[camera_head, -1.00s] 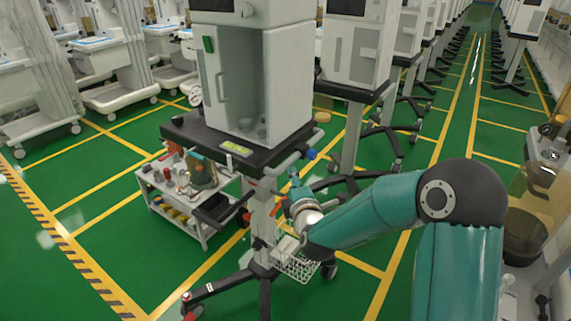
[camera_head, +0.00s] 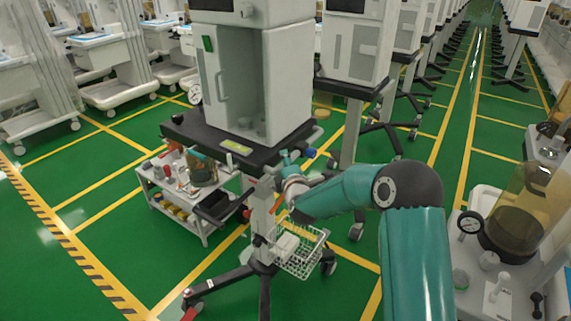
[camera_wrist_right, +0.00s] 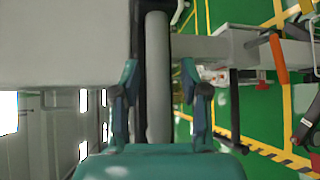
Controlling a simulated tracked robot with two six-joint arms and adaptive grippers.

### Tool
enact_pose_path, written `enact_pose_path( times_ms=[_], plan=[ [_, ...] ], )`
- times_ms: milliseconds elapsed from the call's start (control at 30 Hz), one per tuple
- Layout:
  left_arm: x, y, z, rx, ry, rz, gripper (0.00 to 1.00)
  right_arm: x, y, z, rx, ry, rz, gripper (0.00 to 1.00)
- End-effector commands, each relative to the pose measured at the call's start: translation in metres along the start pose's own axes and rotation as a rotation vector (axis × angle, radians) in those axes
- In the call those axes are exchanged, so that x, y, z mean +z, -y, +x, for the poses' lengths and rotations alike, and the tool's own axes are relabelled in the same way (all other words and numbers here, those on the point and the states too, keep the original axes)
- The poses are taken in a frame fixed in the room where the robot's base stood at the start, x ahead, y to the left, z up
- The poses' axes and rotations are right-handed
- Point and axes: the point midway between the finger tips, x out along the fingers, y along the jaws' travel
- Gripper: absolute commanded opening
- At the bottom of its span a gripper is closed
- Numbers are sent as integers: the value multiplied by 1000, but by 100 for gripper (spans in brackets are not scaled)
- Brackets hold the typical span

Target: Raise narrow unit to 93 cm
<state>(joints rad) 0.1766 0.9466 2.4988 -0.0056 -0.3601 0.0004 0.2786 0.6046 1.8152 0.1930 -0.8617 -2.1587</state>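The narrow unit is a tall white cabinet (camera_head: 285,85) on a dark platform (camera_head: 235,148), carried by a light column (camera_head: 262,215) on a dark wheeled base. My right gripper (camera_head: 289,165) is at the right end of the platform, near its blue-tipped part (camera_head: 309,153). In the right wrist view my right gripper (camera_wrist_right: 160,85) has its fingers apart, with a grey bar (camera_wrist_right: 157,60) running between them. I cannot tell whether the fingers touch the bar. My left gripper is not in view. No height reading is legible.
A wire basket (camera_head: 300,258) hangs on the column below my right arm. A low white trolley (camera_head: 185,205) with bottles stands left of the column. More units (camera_head: 355,60) stand behind. A white cart (camera_head: 485,270) with an amber canister is at the right.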

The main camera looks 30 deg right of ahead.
Motion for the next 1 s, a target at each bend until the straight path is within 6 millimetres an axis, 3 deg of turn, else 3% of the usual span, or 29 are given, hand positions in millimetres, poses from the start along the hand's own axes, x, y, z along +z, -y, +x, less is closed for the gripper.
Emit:
enact_pose_path(
  times_ms=[33, 233, 933, 967, 1000],
  plan=[
    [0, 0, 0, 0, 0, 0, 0, 0, 0, 0, 0, 0, 0, 32],
    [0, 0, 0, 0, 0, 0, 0, -1, 0, 0, -1, -1, 0, 0],
    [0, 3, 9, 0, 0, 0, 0, -2, 8, 0, -8, -3, 1, 0],
    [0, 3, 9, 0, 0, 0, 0, -2, 8, 0, -8, -3, 1, 25],
    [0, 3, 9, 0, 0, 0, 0, -2, 8, 0, -8, -3, 1, 31]
  ],
)
